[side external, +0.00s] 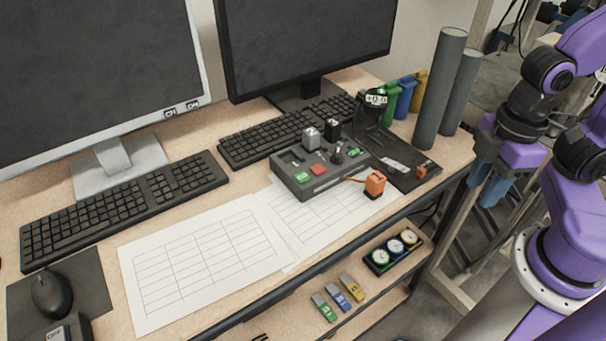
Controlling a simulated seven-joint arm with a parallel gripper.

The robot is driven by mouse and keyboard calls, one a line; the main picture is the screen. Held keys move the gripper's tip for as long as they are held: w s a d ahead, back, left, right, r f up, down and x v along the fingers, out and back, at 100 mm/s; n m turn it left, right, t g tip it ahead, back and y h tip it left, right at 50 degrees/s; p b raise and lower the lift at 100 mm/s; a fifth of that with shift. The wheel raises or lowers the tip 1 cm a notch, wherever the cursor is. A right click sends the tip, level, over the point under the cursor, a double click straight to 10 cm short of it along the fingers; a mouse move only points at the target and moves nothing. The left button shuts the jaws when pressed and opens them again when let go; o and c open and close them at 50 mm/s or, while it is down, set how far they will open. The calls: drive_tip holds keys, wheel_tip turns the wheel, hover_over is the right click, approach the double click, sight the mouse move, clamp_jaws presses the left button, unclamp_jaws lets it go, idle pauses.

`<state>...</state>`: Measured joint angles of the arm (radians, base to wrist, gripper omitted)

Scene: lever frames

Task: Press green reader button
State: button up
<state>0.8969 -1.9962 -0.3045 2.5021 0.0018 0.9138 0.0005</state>
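A grey control box (322,187) sits on the desk near its front edge. A green button (303,177) is on its front left top, with a red button (318,169) beside it. A second small green piece (354,152) is at the box's right end. I cannot tell which green one belongs to the reader. A dark board (418,178) with a small round lit display (376,99) stands behind and right of the box.
Tall grey cylinders (440,90) and green, blue and yellow items stand at the back right. Keyboards, monitors and paper sheets (200,260) fill the left. A lower shelf holds gauges (398,249) and coloured tags.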

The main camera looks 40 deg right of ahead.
clamp_jaws()
idle(1.5)
